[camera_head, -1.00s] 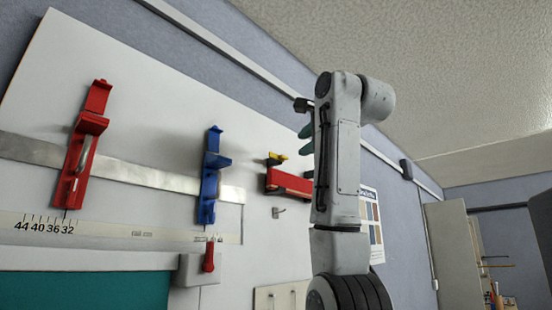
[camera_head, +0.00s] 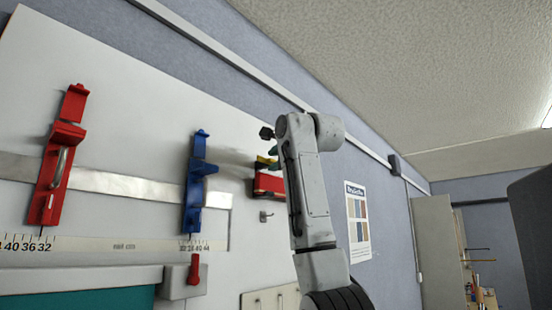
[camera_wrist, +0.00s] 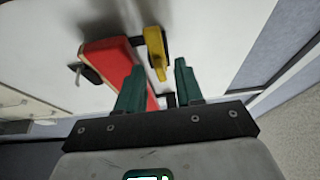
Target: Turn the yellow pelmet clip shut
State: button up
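The yellow clip (camera_wrist: 156,48) shows in the wrist view beside a red block (camera_wrist: 115,62) on the white wall board. Its narrow end points down toward the space between my fingertips. In the head view only a bit of the yellow clip (camera_head: 264,160) shows above the red block (camera_head: 268,184), and my arm hides the rest. My gripper (camera_wrist: 159,66) is open, with one teal finger on each side of the clip's lower end. I cannot tell whether either finger touches it. In the head view my gripper (camera_head: 273,151) is mostly hidden behind my arm.
A blue clamp (camera_head: 197,185) and a red clamp (camera_head: 60,160) are on the board to the left, over a metal strip (camera_head: 120,185). A small hook (camera_head: 266,217) is below the red block. A poster (camera_head: 358,220) hangs to the right.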

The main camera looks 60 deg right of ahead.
grip_shut()
jog(key=shift+f, duration=0.1)
dwell(0.4)
jog(key=shift+s+d+f+n+t+y, duration=0.2)
jog(key=shift+n+t+y, duration=0.85)
jog(key=shift+n, duration=2.7)
jog(key=shift+w+d+f+n+t+y, duration=0.2)
jog(key=shift+n+t+y, duration=0.85)
jog(key=shift+n, duration=2.65)
jog(key=shift+s+d+f+n+t+y, duration=0.35)
jog(key=shift+n+t, duration=1.15)
jog(key=shift+n, duration=2.25)
jog(key=shift+w+y, duration=0.15)
jog(key=shift+y, duration=0.2)
